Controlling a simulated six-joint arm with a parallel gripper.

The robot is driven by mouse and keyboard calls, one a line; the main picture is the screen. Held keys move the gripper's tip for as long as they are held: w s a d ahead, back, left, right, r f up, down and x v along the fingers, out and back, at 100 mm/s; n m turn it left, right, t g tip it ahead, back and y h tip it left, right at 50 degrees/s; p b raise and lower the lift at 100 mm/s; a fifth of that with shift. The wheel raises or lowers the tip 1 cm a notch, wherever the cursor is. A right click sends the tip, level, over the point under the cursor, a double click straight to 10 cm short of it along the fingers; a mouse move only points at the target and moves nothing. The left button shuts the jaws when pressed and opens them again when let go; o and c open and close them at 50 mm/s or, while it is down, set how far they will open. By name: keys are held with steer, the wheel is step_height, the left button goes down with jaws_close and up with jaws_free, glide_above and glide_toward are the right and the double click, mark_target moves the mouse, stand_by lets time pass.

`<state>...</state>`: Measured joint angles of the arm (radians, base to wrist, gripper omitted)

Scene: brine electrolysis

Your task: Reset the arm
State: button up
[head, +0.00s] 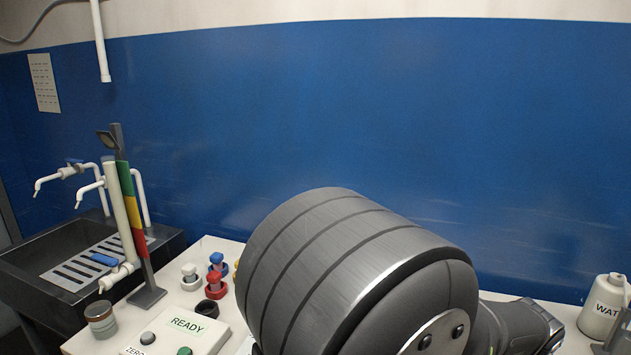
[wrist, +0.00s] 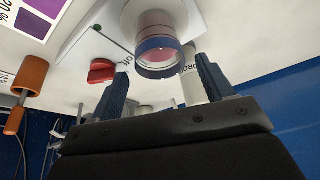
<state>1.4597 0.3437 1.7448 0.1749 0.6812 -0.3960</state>
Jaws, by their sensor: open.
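My gripper (wrist: 162,68) is open in the wrist view, its two dark blue fingers spread apart. A clear round vessel with a pinkish inside and a blue rim (wrist: 160,58) appears between and beyond the fingertips. I cannot tell whether either finger touches it. It is by a white unit with a red knob (wrist: 102,71) and the word "OFF". In the head view my large grey arm link fills the lower middle and hides much of the bench; the gripper's fingers cannot be made out there.
A white bottle marked "WAT" (head: 604,308) stands at the right edge. At left are a dark sink (head: 40,253), an upright tube with a colored strip (head: 131,210), red and blue fittings (head: 215,285) and a "READY" panel (head: 187,325). Orange-handled items (wrist: 30,76) show in the wrist view.

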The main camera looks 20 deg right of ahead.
steer(key=x, duration=0.5)
steer(key=shift+a, duration=0.15)
steer(key=s+a+r, duration=0.4)
steer(key=s+r, duration=0.7)
steer(key=r, duration=0.1)
steer(key=w+a+f, duration=0.2)
steer(key=a, duration=0.7)
steer(key=w+a+f, duration=0.3)
steer(key=a, duration=0.6)
steer(key=shift+w+a+f, duration=0.1)
steer(key=shift+w+f, duration=0.5)
steer(key=shift+w, duration=0.4)
steer(key=shift+w+a+f, duration=0.1)
steer(key=shift+w+f, duration=0.55)
steer(key=shift+w, duration=0.3)
